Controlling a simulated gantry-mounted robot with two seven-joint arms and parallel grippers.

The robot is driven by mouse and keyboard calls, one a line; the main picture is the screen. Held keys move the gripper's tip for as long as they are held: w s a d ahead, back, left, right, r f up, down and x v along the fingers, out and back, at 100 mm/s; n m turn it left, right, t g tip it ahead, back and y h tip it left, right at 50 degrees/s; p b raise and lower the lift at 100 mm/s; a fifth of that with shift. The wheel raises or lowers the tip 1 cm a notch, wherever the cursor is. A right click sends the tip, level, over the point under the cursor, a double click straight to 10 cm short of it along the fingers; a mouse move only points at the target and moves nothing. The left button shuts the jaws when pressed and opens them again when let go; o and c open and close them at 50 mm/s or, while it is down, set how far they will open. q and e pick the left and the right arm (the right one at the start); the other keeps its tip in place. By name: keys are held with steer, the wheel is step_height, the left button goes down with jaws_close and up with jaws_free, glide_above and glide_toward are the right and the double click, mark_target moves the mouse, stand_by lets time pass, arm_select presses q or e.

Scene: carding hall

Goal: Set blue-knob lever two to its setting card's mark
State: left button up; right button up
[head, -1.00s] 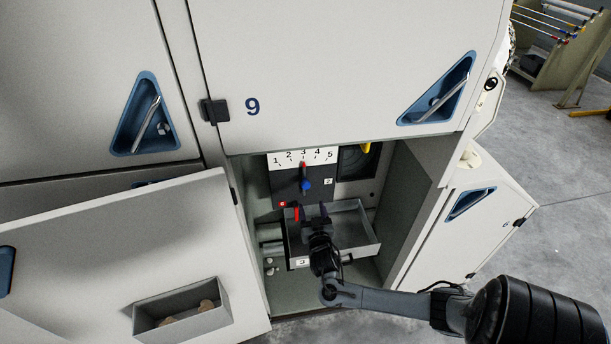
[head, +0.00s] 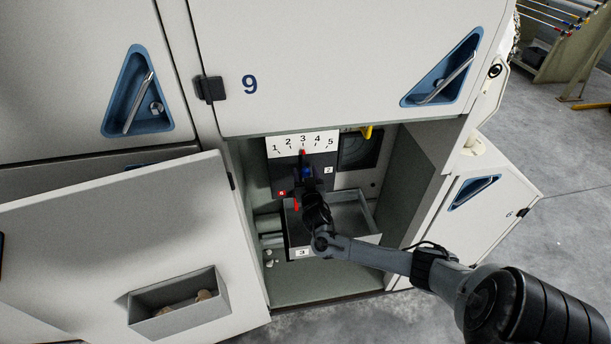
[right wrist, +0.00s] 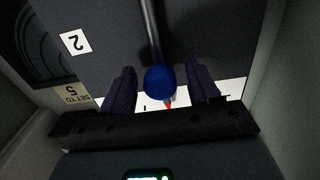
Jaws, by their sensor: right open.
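Lever two's blue knob (head: 306,172) is in the open cabinet, below a white scale (head: 303,143) marked 1 to 5. Its red pointer tip (head: 303,152) is at the 3. The dark panel carries a "2" label (head: 328,170). In the right wrist view, the blue knob (right wrist: 160,80) sits between the two fingers of my open right gripper (head: 307,184), with gaps on both sides. A setting card (right wrist: 74,95) there reads "SET TO 5", upside down. The gripper hides the lower part of the lever in the head view. My left gripper is out of view.
A grey open tray (head: 350,218) and a red lever (head: 295,203) are below the panel. A yellow handle (head: 367,131) is at upper right. The cabinet's side wall (head: 422,185) stands close on the right. The opened door (head: 110,230) with its bin (head: 180,303) is left.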

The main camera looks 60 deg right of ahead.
jaws_close()
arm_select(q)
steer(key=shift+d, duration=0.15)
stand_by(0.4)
